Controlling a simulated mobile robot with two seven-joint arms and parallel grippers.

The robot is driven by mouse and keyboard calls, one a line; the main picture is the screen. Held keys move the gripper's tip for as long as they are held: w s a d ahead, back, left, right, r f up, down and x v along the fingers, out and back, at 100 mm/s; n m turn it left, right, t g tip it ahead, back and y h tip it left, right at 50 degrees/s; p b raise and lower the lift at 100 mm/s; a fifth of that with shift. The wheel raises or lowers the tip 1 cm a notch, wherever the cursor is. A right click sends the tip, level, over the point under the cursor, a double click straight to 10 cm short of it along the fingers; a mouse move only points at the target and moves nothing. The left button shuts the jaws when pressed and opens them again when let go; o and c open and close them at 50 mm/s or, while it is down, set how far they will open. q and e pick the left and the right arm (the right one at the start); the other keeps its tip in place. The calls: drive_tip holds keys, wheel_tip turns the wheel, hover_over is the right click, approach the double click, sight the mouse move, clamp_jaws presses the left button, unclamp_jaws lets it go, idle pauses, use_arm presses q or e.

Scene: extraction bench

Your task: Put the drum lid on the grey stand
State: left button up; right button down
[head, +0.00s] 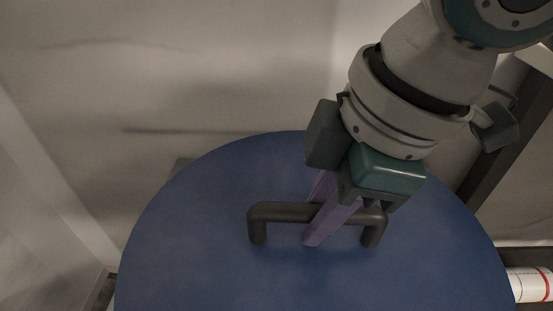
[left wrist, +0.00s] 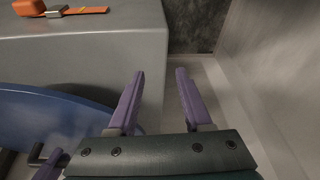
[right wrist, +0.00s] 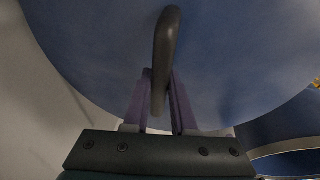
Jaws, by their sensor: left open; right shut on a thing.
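The drum lid (head: 210,240) is a wide blue disc with a dark bar handle (head: 285,212) on top. My right gripper (head: 318,222) is shut on the handle, one purple finger on each side of the bar; this shows in the right wrist view (right wrist: 160,78). The lid also shows at the lower left of the left wrist view (left wrist: 50,115), next to a grey block with a flat top (left wrist: 85,50), which may be the grey stand. My left gripper (left wrist: 155,72) is open and empty.
An orange object with a strap (left wrist: 80,10) lies on the grey block. A blue curved body with a pale rim (right wrist: 285,150) shows below the lid, perhaps the drum. A white cylinder with red bands (head: 530,285) is at the lower right. Pale walls stand close behind.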

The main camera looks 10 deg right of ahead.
sight(342, 253)
use_arm(q)
wheel_tip(342, 253, down, 3)
drive_tip(key=b, duration=0.2)
drive_tip(key=shift+d+b, duration=0.1)
drive_tip(key=shift+b, duration=0.3)
use_arm(e)
wheel_tip(342, 253, down, 6)
drive_tip(key=shift+f, duration=0.1)
use_arm(q)
drive_tip(key=shift+r, duration=0.1)
use_arm(e)
drive_tip(key=c, duration=0.7)
unclamp_jaws()
drive_tip(key=shift+c, duration=0.2)
drive_tip(key=p+v, duration=0.5)
drive_tip(key=v, duration=0.6)
drive_tip(key=shift+w+r+p, duration=0.15)
drive_tip(key=shift+r+p, duration=0.05)
drive_tip(key=shift+p, duration=0.1)
use_arm(q)
drive_tip(key=shift+w+r, duration=0.1)
drive_tip(key=shift+r, duration=2.75)
use_arm(e)
drive_tip(key=shift+d+r, duration=0.15)
drive_tip(key=shift+r, duration=0.2)
